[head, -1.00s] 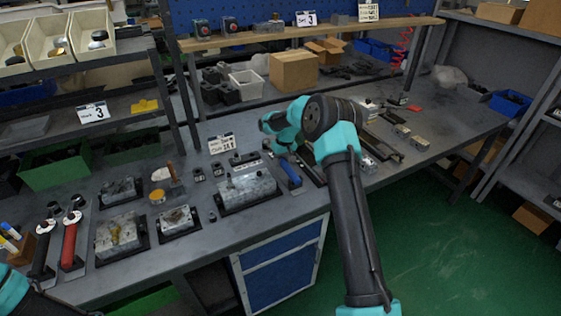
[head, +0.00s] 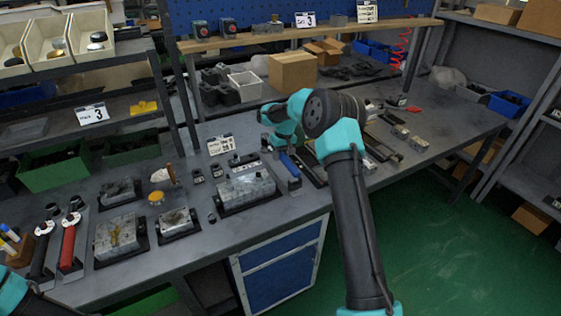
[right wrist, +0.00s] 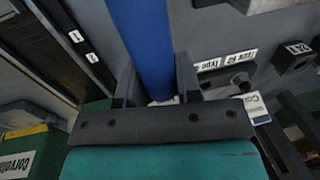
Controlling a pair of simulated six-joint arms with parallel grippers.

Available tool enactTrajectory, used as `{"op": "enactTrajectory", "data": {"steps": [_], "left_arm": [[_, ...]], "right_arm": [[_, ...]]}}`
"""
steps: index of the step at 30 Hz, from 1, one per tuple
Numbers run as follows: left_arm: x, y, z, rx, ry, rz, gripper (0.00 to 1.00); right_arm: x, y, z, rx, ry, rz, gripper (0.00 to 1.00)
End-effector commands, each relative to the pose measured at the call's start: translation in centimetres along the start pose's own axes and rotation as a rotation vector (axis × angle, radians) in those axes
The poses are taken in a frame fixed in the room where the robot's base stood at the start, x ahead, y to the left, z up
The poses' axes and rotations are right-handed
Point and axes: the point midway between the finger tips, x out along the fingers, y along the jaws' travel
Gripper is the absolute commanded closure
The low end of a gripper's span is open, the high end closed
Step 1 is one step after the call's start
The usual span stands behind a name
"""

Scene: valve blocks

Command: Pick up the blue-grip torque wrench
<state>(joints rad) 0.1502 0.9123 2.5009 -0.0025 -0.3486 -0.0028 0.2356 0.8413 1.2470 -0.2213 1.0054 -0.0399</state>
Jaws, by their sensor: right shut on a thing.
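The blue-grip torque wrench (head: 290,165) is at the middle of the bench, right of a metal valve block (head: 247,188). My right gripper (right wrist: 157,80) is shut on its blue grip (right wrist: 145,35), with one dark finger on each side in the right wrist view. In the head view my right wrist partly covers the gripper and the wrench's far part. The wrench appears slightly above the bench, though the gap is hard to judge. Only a piece of my left arm shows at the lower left of the head view; its gripper is out of view.
Red-grip (head: 69,243) and black-grip (head: 42,252) tools lie at the bench's left. Several valve blocks sit on dark trays across the front. A label card (head: 221,145) stands behind. A wooden shelf (head: 300,34) spans the back. Dark flat parts lie to the right.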

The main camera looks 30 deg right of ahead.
Motion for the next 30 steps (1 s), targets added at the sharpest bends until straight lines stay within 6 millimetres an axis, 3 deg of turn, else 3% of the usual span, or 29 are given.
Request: {"op": "enactTrajectory", "data": {"steps": [6, 12, 30], "left_arm": [[0.0, 0.0, 0.0, 0.0, 0.0, 0.0, 0.57], [0.0, 0.0, 0.0, 0.0, 0.0, 0.0, 0.57], [0.0, 0.0, 0.0, 0.0, 0.0, 0.0, 0.57]], "right_arm": [[-4.0, -0.6, -0.1, 0.0, 0.005, 0.0, 1.0], [-5.8, -0.9, 0.0, 0.0, 0.002, 0.0, 1.0], [-6.0, -1.0, 0.0, -0.001, 0.002, 0.0, 1.0]]}}
